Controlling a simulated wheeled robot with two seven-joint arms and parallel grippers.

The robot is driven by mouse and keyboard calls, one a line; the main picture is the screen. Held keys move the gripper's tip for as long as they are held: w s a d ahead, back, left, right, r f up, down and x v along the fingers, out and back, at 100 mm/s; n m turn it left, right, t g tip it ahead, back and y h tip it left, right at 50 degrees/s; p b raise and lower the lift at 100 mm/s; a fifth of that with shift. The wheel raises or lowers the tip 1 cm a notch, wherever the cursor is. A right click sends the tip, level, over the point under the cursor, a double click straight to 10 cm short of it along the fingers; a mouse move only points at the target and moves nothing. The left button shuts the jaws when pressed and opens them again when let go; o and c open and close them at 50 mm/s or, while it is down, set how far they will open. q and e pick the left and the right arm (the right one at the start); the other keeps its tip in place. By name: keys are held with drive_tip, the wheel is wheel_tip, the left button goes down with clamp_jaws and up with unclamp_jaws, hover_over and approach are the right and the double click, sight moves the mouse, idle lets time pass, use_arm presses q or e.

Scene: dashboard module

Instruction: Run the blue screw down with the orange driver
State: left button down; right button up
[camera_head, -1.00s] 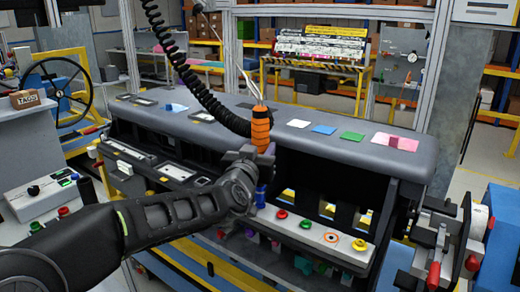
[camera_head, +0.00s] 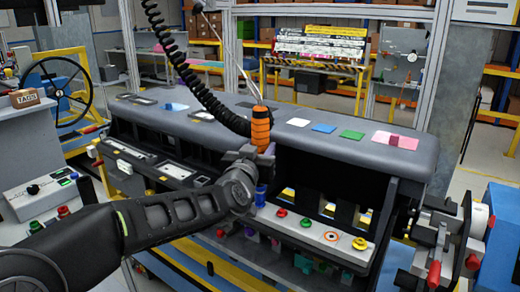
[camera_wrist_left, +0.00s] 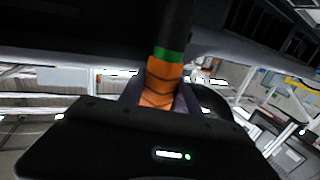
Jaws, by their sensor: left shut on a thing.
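My left gripper (camera_head: 250,156) is shut on the orange driver (camera_head: 261,125), which stands upright at the front edge of the grey dashboard module (camera_head: 235,125). In the left wrist view the driver's orange grip (camera_wrist_left: 160,80) has a green band and a dark part beyond it. The blue screw (camera_head: 261,194) shows just below the gripper, at the left end of a pale strip (camera_head: 293,228). The gripper partly hides the driver's lower end, so I cannot tell whether its tip touches the screw. My right gripper is not in view.
A black coiled cable (camera_head: 195,85) hangs by the driver. Coloured pads lie on the module's top. A red-handled clamp (camera_head: 435,272) stands at right.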

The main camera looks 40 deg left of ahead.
sight(258, 138)
use_arm(q)
drive_tip(key=shift+d+f+b, duration=0.1)
drive_tip(key=shift+f+b, duration=0.95)
drive_tip(key=shift+f, duration=0.1)
idle(3.4)
drive_tip(key=shift+r, duration=0.1)
drive_tip(key=shift+r+p, duration=2.8)
drive_tip(key=shift+r, duration=0.25)
drive_tip(key=shift+f, duration=0.1)
